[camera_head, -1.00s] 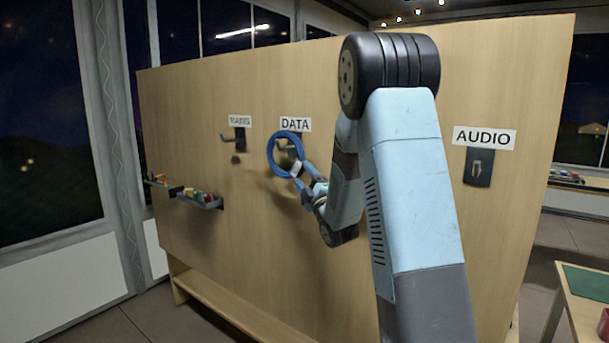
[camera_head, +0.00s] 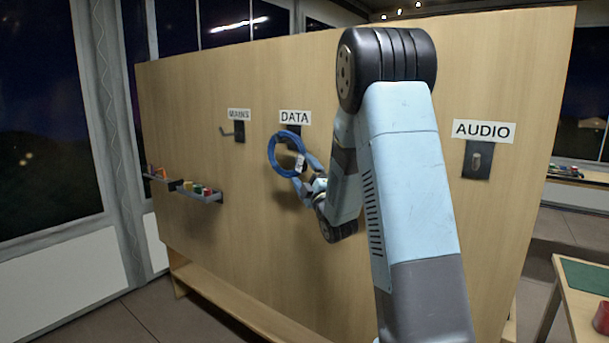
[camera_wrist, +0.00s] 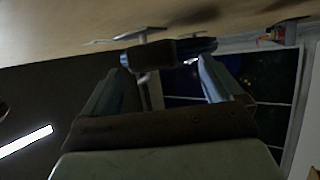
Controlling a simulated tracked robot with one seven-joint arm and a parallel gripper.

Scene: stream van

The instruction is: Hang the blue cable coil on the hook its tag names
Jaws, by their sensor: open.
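The blue cable coil (camera_head: 272,157) is a ring with a small white tag (camera_head: 300,163), whose writing is too small to read. It is in front of the board, just below the DATA label (camera_head: 295,117), and overlaps the dark DATA hook plate (camera_head: 294,131). I cannot tell whether the coil rests on that hook. My gripper (camera_head: 307,173) is open at the coil's lower right, with its fingers beside the ring. In the wrist view, the open fingers of my gripper (camera_wrist: 168,75) point toward the board, with a dark and blue piece across their tips.
The wooden board (camera_head: 230,90) also carries the MAINS hook (camera_head: 238,131) at left and the AUDIO hook (camera_head: 476,160) at right. A small shelf (camera_head: 205,197) with coloured items sticks out at the left. A green-topped table (camera_head: 588,284) stands at lower right.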

